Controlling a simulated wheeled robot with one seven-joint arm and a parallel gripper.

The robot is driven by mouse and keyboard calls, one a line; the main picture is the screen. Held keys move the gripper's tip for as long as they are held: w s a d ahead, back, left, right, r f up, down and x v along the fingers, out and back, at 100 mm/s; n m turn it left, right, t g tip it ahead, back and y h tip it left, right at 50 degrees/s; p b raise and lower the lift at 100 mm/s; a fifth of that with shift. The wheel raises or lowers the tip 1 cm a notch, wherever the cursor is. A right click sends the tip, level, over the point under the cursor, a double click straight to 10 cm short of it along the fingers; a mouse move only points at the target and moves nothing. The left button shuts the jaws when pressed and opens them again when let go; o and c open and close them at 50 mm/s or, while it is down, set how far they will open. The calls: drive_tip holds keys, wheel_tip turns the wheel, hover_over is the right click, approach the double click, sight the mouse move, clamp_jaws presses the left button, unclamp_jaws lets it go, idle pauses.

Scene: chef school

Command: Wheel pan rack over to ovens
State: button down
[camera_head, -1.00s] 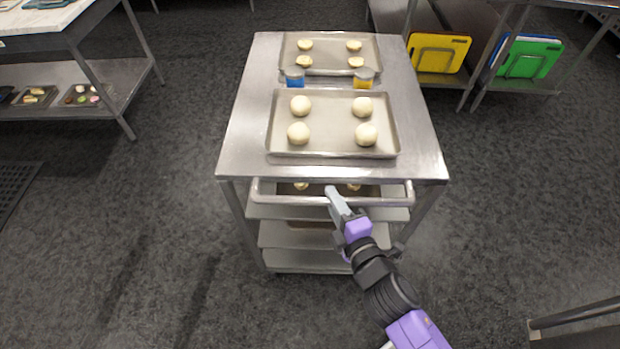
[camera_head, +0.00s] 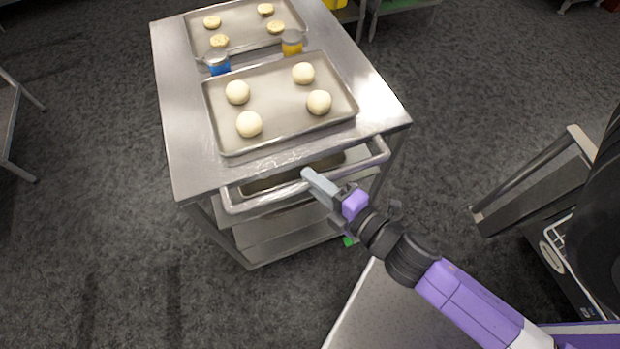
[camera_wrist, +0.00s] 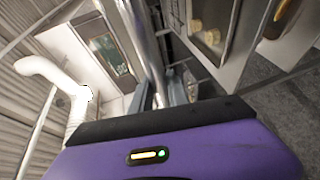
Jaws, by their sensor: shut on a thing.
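The pan rack (camera_head: 178,110) is a steel cart with a flat top, shelves below and a bar handle (camera_head: 262,199) along its near side. My gripper (camera_head: 312,180) is shut on the handle, right of its middle. In the wrist view the handle bar (camera_wrist: 146,50) runs up between the fingers of my gripper (camera_wrist: 172,92). On the top lie a near tray (camera_head: 228,148) with dough balls and a far tray (camera_head: 190,38) with golden pieces. A blue-filled jar (camera_head: 217,62) and a yellow-filled jar (camera_head: 291,42) stand between them. Lower shelves are partly hidden.
An open oven-like door (camera_head: 535,180) and a dark appliance (camera_head: 570,270) with a white wire rack are at the right. A grey flat surface (camera_head: 385,315) is at the bottom. A table frame (camera_head: 12,130) is at the left edge. Floor left of the rack is clear.

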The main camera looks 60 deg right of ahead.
drive_tip(key=c, duration=1.3)
unclamp_jaws()
drive_tip(key=b+v, duration=0.2)
drive_tip(key=v, duration=0.6)
